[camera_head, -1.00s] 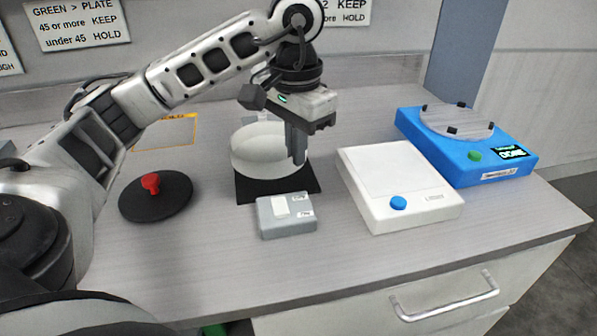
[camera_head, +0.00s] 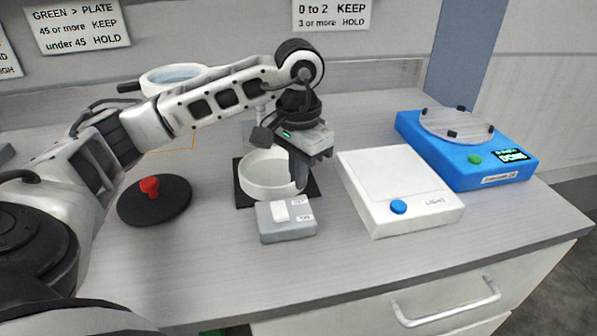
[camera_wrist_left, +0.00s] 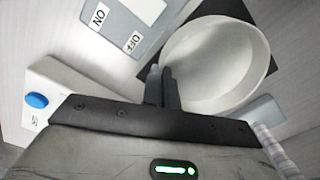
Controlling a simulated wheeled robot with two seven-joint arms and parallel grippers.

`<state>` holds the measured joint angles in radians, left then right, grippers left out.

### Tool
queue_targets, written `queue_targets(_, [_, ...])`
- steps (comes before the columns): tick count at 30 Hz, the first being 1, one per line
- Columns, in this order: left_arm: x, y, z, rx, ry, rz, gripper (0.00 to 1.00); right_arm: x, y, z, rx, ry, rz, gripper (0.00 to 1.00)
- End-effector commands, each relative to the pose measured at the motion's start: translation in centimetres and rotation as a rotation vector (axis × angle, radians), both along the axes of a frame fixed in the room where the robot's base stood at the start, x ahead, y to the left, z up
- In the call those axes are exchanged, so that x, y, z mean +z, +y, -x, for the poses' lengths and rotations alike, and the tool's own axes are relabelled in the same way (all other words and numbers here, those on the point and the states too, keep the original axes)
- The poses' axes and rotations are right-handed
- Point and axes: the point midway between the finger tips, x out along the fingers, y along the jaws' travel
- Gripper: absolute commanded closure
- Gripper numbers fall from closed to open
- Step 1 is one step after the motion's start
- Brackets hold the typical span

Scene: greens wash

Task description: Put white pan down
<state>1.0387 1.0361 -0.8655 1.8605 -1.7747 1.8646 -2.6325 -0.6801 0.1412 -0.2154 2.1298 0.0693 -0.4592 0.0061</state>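The white pan (camera_head: 262,186), a round shallow dish, appears level on the black square pad (camera_head: 243,200) in the head view, seemingly resting on it. My left gripper (camera_head: 299,180) points down at the pan's right side. In the left wrist view the pan (camera_wrist_left: 228,65) lies over the dark pad, and the left fingers (camera_wrist_left: 162,80) are close together at its near rim, apparently with the wall pinched between them. The exact contact is partly hidden. My right gripper is not in view.
A grey switch box (camera_head: 285,232) sits just in front of the pad. A white device with a blue button (camera_head: 398,207) and a blue device (camera_head: 470,165) stand right. A black disc with a red knob (camera_head: 150,187) is left; a handled pan (camera_head: 172,78) is behind my arm.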

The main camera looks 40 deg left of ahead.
Motion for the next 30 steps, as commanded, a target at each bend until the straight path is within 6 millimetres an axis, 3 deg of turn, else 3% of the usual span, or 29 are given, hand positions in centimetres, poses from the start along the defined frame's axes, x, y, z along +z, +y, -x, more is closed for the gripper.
queue_targets(1, [0.0, 0.0, 0.0, 0.0, 0.0, 0.0, 0.88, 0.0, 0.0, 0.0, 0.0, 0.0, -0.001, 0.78])
queue_targets(3, [0.0, 0.0, 0.0, 0.0, 0.0, 0.0, 0.77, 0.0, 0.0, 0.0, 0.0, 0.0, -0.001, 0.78])
queue_targets(14, [0.8, 0.0, 0.0, 0.0, -0.002, 0.0, 0.77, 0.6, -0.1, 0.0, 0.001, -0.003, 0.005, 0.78])
queue_targets(17, [2.1, -0.1, -0.1, 0.001, -0.006, 0.001, 0.77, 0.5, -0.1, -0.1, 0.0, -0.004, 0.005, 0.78])
queue_targets(23, [6.5, -0.1, -0.1, -0.001, -0.007, 0.001, 0.77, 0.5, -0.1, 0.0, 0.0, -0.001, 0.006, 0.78])
queue_targets(25, [8.5, 0.0, -0.1, 0.001, -0.007, -0.001, 0.77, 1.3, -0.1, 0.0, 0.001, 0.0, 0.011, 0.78])
queue_targets(30, [11.2, -0.1, 0.0, 0.0, -0.003, 0.0, 0.77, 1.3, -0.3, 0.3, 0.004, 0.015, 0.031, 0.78])
